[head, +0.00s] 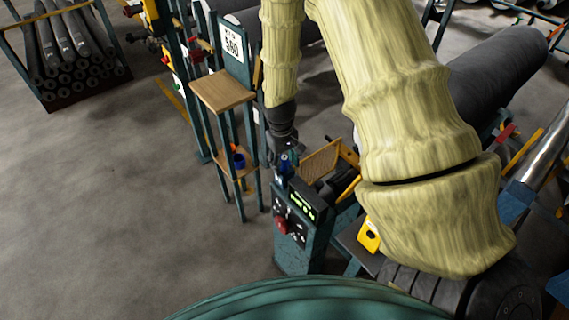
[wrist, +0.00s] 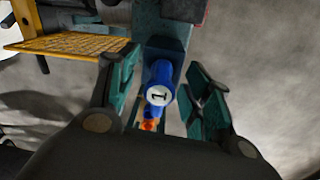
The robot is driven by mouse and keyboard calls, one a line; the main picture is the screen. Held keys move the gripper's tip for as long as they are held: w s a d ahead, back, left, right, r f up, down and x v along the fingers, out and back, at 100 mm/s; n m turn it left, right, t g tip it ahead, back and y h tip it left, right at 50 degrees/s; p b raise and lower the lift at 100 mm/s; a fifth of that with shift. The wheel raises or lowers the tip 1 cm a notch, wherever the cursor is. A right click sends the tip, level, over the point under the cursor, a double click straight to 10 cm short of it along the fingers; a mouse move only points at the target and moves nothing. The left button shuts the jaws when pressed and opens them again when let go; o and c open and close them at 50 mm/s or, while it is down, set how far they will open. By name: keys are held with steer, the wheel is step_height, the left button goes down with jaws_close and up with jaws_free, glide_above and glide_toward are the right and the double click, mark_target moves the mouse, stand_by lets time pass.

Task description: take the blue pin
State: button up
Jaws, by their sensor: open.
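The blue pin (wrist: 159,88) shows in the wrist view, between the two fingers of my open gripper (wrist: 160,95). It has a white round face with a black mark like a 1. A small orange part shows just below it. In the head view the blue pin (head: 284,163) stands on top of the teal control post (head: 291,228), right under my gripper (head: 283,155). The fingers are on either side of the pin with gaps; I cannot tell the exact height between them.
The control post has a green display and a red knob. A mesh tray (head: 319,161) is beside it. A stand with a wooden shelf (head: 222,92) is at left, with a small blue and orange thing (head: 238,158) on its lower shelf. Grey rolls (head: 495,75) lie at right.

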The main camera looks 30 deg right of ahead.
jaws_close()
steer(key=shift+r, duration=0.15)
